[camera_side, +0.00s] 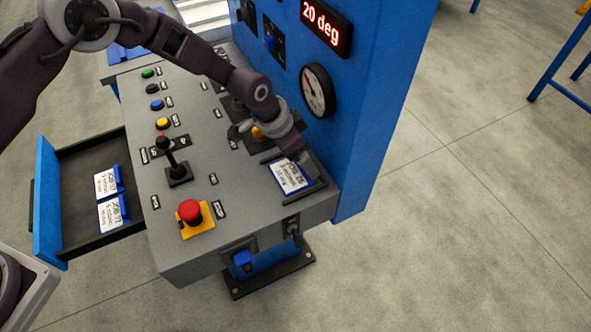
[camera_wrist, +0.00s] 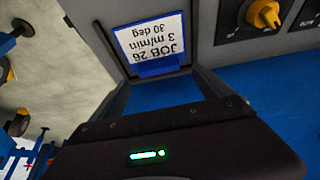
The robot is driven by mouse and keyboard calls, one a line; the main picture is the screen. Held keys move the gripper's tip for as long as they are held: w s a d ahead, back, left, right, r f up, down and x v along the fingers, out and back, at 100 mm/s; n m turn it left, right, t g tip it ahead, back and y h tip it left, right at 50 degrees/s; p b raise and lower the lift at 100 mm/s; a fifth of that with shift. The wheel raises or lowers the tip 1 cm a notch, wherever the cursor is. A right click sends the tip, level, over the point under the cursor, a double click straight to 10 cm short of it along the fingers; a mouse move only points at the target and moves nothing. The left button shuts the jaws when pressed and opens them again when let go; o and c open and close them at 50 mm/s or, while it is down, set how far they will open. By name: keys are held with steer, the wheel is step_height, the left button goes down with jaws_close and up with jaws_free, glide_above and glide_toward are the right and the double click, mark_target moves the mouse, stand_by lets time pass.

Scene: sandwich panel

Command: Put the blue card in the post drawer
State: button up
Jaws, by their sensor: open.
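The card (camera_side: 287,177), white with a blue edge and marked JOB 26, lies in a dark-railed holder (camera_side: 318,186) at the right end of the grey console. In the wrist view the card (camera_wrist: 150,40) appears upside down, with its blue tab facing my gripper. My gripper (camera_side: 304,163) is over the card's right part and hides some of it. In the wrist view its open fingers (camera_wrist: 160,80) lie on either side of the blue tab; I cannot tell whether they touch it. The drawer (camera_side: 47,205) at the console's left is pulled open.
Two blue-edged cards, JOB 71 (camera_side: 106,184) and JOB 72 (camera_side: 112,213), lie in the drawer. A red stop button (camera_side: 189,210), a black joystick (camera_side: 172,155) and several coloured buttons stand up from the console. A blue cabinet wall with a gauge (camera_side: 318,91) rises behind the holder.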

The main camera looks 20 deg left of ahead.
steer(key=x, duration=0.3)
steer(key=shift+s, duration=0.1)
steer(key=c, duration=1.6)
step_height(320, 180, up, 28)
